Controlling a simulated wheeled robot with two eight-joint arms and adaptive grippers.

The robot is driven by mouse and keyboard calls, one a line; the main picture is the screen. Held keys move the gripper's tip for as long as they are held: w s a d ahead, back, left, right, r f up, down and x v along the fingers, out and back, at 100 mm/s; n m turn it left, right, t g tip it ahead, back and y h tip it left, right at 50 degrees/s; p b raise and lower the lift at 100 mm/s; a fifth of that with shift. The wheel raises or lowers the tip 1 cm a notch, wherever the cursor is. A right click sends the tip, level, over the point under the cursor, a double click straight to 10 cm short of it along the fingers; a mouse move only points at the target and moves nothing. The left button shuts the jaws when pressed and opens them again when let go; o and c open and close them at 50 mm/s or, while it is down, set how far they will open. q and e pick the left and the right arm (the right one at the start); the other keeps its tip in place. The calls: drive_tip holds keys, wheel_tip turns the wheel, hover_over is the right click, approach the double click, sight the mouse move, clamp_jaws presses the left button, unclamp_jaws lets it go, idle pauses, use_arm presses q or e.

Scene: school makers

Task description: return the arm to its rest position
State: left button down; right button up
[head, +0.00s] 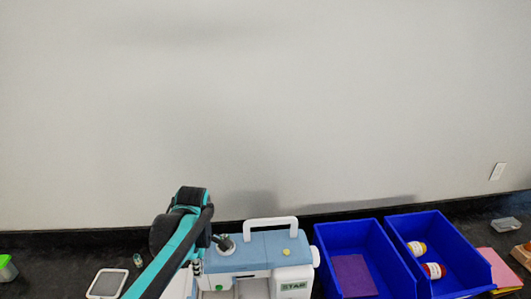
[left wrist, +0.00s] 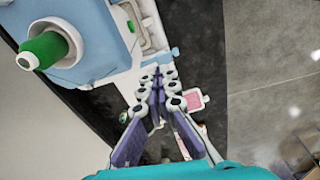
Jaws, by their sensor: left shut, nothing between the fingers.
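My left arm (head: 185,232), teal and black, rises from the bottom of the head view. It passes in front of the left end of a blue and white sewing machine (head: 259,245). My left gripper (left wrist: 160,88) shows in the left wrist view, with its fingers together and empty. The sewing machine (left wrist: 94,30) also shows there, at the upper left, with a green spool (left wrist: 43,49) on it. I cannot tell from these views whether the gripper touches the machine. My right gripper is in neither view.
A blue bin (head: 328,240) holding a purple piece stands right of the machine. A second blue bin (head: 445,228) holds two small bottles. A white-framed tablet (head: 107,284) lies left of the arm. A pale wall (head: 300,110) stands behind the dark worktop.

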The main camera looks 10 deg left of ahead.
use_arm(q)
drive_tip(key=s+d+f+m+t+b, duration=0.3)
drive_tip(key=s+f+m+b, duration=0.2)
drive_tip(key=m, duration=0.4)
drive_tip(key=s+d+f+m+t+h+b, duration=0.1)
drive_tip(key=s+d+f+m+t+b, duration=0.3)
drive_tip(key=m, duration=0.6)
drive_tip(key=shift+s+f+b, duration=0.4)
drive_tip(key=shift+s+f, duration=0.4)
drive_tip(key=shift+s, duration=0.4)
